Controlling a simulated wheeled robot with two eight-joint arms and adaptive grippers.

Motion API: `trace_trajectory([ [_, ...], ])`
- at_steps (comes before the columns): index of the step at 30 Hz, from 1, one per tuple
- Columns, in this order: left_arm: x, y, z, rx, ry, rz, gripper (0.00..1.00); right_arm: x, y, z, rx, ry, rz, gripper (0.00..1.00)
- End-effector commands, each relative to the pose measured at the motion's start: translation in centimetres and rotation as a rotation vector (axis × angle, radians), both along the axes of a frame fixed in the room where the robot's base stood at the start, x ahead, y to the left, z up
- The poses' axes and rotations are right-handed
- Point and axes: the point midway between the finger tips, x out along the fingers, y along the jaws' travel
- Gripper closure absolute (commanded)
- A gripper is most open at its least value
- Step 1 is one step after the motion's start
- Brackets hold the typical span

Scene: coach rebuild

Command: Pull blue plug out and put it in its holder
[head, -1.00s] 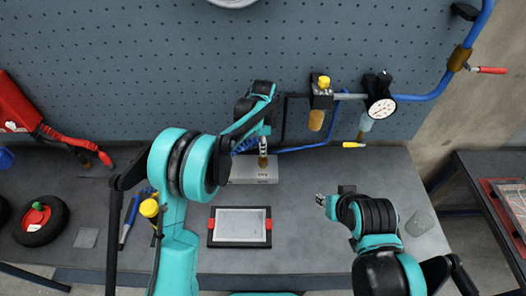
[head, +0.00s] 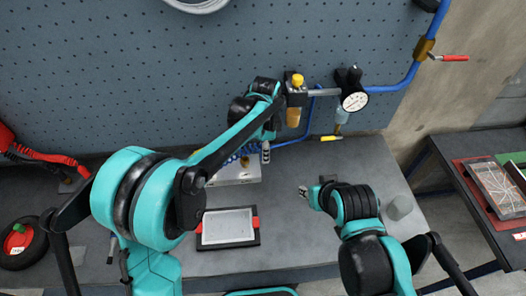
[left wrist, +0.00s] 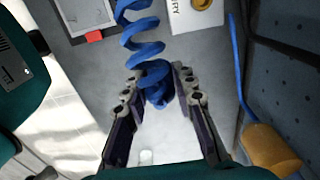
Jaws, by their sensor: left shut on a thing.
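My left gripper (head: 265,152) is above the bench, just right of a pale metal block (head: 238,174). In the left wrist view its fingers (left wrist: 157,88) are closed around the lower end of a blue coiled hose (left wrist: 138,35). The blue plug is at that end, largely hidden by the coil and fingers. The block also shows in the left wrist view (left wrist: 208,18), with a brass ring and partly cut-off lettering, apart from the fingers. My right gripper (head: 304,191) hangs over the bench at right; its finger gap is too small to judge.
A framed tray (head: 228,228) with red clips lies in front of the block. A pressure gauge (head: 354,102) and yellow-topped valve (head: 297,82) are on blue piping at the pegboard. A wheel (head: 18,245) lies far left. A second table (head: 480,175) stands at right.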

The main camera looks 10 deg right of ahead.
Motion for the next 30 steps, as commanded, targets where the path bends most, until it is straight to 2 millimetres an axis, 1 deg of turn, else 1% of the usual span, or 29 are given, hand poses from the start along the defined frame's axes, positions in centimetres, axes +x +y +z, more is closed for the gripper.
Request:
trace_trajectory([
  [1, 0.0, 0.0, 0.6, 0.000, 0.000, 0.000, 1.00, 0.0, 0.0, 0.4, 0.000, 0.000, 0.000, 0.65],
  [15, 0.0, 0.0, 3.4, 0.000, 0.000, 0.000, 1.00, 0.0, 0.0, 2.3, 0.000, 0.000, 0.000, 0.65],
  [30, 0.2, 0.1, 3.4, 0.000, 0.000, 0.000, 1.00, 0.0, 0.0, 2.3, 0.000, 0.000, 0.000, 0.65],
])
